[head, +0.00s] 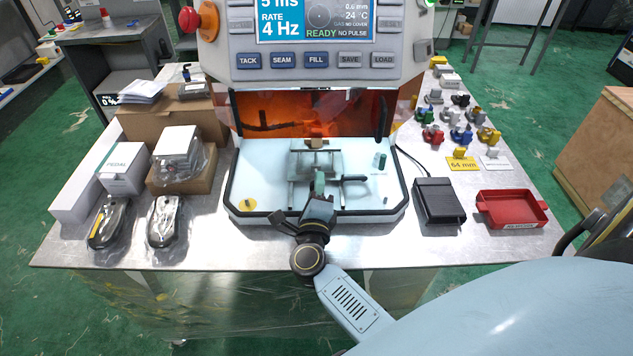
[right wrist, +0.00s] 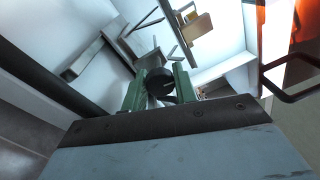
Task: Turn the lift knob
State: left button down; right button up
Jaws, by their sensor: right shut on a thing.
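The lift knob (right wrist: 158,76) is a small round black knob inside the machine's chamber. In the right wrist view it sits between the green fingertips of my right gripper (right wrist: 160,90), which is shut on it. In the head view my right gripper (head: 319,183) reaches in over the front of the white chamber floor (head: 270,203), and the knob is hidden behind it. A metal fixture (head: 316,162) with a small tan block (head: 316,143) on top stands just beyond the gripper. My left gripper is not in view.
A black handle (head: 354,179) sticks out close to the right of the gripper. The orange window (head: 275,115) and control panel rise behind.

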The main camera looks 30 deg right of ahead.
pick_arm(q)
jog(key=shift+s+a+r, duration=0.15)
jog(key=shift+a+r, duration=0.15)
pick_arm(e)
jog(key=shift+n, duration=0.4)
jog(key=o, duration=1)
jog(key=shift+c, duration=0.2)
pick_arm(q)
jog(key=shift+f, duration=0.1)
pick_arm(e)
jog(key=shift+f, duration=0.1)
